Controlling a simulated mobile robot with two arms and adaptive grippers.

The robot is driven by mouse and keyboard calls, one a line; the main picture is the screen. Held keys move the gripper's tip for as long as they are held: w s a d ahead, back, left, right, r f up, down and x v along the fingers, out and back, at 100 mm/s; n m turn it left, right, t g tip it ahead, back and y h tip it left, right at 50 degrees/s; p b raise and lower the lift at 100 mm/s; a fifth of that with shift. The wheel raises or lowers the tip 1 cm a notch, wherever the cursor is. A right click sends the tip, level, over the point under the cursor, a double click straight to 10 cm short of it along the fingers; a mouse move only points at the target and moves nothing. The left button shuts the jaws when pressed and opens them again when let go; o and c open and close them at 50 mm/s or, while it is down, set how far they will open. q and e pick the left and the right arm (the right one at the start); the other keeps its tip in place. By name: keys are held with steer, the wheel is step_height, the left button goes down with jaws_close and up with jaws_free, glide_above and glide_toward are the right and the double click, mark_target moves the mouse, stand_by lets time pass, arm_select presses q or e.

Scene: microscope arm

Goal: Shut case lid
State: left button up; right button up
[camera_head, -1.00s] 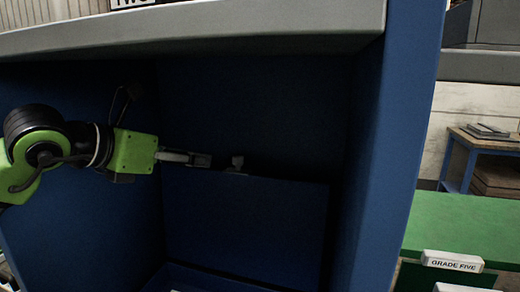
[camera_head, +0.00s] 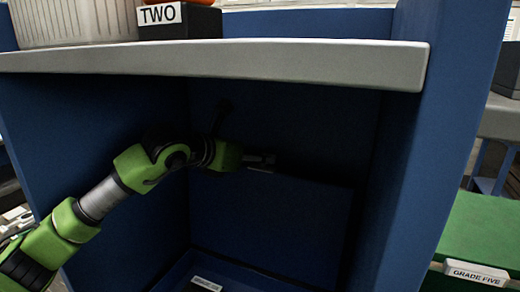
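A dark blue case (camera_head: 262,283) sits low in the blue cabinet bay, and only its upper part shows at the bottom edge of the head view. Its lid (camera_head: 275,222) stands upright at the back as a flat dark blue panel, so the case looks open. My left gripper (camera_head: 264,159) is at the top edge of the lid, near its left half. The shade hides whether its fingers touch the lid and how far apart they are. My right gripper is not in view.
A grey shelf edge (camera_head: 230,58) hangs over the bay, above my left arm. The cabinet's side wall (camera_head: 425,165) closes the right. A dark box labelled TWO (camera_head: 181,20) and a ribbed pale bin (camera_head: 70,22) stand on top. A green surface (camera_head: 475,235) lies outside, right.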

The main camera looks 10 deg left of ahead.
arm_select(q)
steer(key=shift+w+d+f, duration=0.3)
steer(key=shift+w, duration=0.3)
jaws_close()
